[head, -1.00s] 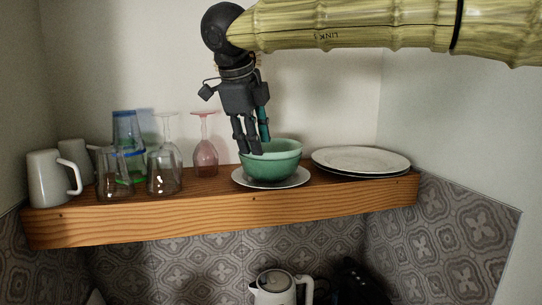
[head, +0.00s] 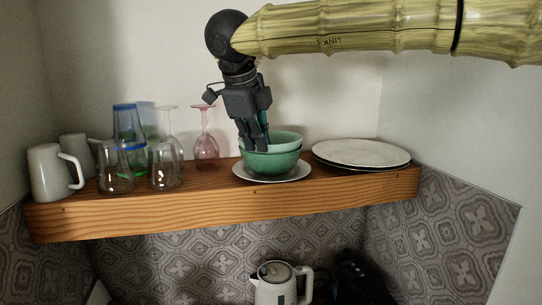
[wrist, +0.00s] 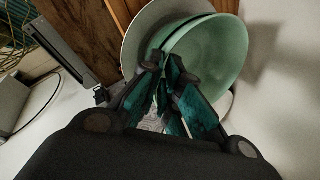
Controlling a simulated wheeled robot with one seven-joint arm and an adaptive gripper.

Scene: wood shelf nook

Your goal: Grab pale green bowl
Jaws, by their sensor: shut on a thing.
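A pale green bowl (head: 284,138) sits at the top of a nested pair, its rim raised a little above a green lower bowl (head: 270,162). The lower bowl rests on a white plate (head: 300,174) on the wooden shelf. My gripper (head: 255,145) points down at the left side of the upper bowl and is shut on its wall. In the wrist view, the fingers (wrist: 168,85) meet at the near edge of the pale green bowl (wrist: 212,55). The fingers hide part of the rim, and the bowl's underside is hidden.
The wooden shelf (head: 215,208) holds a pink stemmed glass (head: 206,148), several clear tumblers and white mugs (head: 52,172) to the left. Stacked plates (head: 361,153) lie to the right. A kettle (head: 280,287) stands below. The space above the plates is clear.

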